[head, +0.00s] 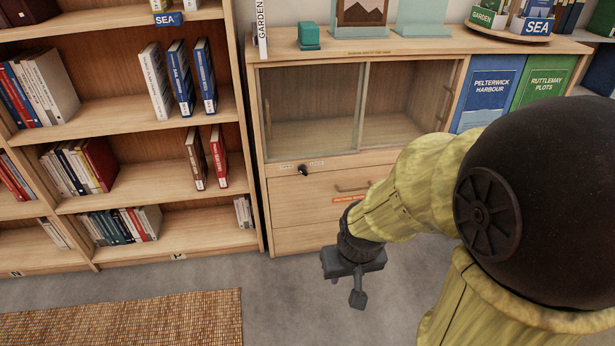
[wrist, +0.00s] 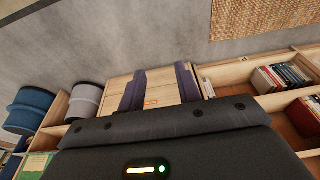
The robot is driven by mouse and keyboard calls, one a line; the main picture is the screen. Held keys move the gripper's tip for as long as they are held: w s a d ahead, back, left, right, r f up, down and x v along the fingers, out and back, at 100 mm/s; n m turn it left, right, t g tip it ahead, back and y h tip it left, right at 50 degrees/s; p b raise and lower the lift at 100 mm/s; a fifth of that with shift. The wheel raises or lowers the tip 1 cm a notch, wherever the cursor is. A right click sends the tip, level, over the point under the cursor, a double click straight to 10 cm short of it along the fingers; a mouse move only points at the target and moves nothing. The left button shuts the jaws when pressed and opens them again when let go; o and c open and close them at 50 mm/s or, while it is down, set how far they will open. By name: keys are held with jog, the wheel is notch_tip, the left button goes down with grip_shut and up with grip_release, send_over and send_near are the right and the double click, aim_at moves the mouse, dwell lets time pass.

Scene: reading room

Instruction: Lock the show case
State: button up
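The show case (head: 350,158) is a wooden cabinet with two sliding glass panes, and both look closed, meeting near the middle. Its inside looks empty. A small black key or knob (head: 304,170) sticks out of the rail below the left pane, beside small labels too small to read. Whether it stands at locked or unlocked I cannot tell. My gripper (head: 346,291) hangs in front of the lower drawers, below and right of the knob. In the wrist view my gripper (wrist: 160,70) has its fingers apart with nothing between them, facing the floor and drawer fronts.
A bookshelf (head: 150,200) stands close at left. Grey floor is clear around a woven rug (head: 130,318).

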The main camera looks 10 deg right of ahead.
aim_at(303, 173)
jog(key=shift+w, duration=0.1)
jog(key=w+f+n+t+b, duration=0.3)
jog(key=w+f+t, duration=0.2)
jog(key=w, duration=0.6)
jog(key=w+f+n+t+b, duration=0.3)
jog(key=w+f+t+b, duration=0.1)
jog(key=w, duration=0.7)
jog(key=w+f+n+t+b, duration=0.3)
jog(key=w+f+t, duration=0.3)
jog(key=w, duration=0.5)
jog(key=shift+f+b, duration=0.2)
jog(key=shift+b, duration=0.4)
jog(key=shift+w+a, duration=0.1)
jog(key=w+b, duration=0.6)
jog(key=w, duration=0.9)
jog(key=shift+w+f, duration=0.15)
jog(key=shift+w, duration=0.2)
jog(key=shift+w+b, duration=0.35)
jog(key=shift+w, duration=0.45)
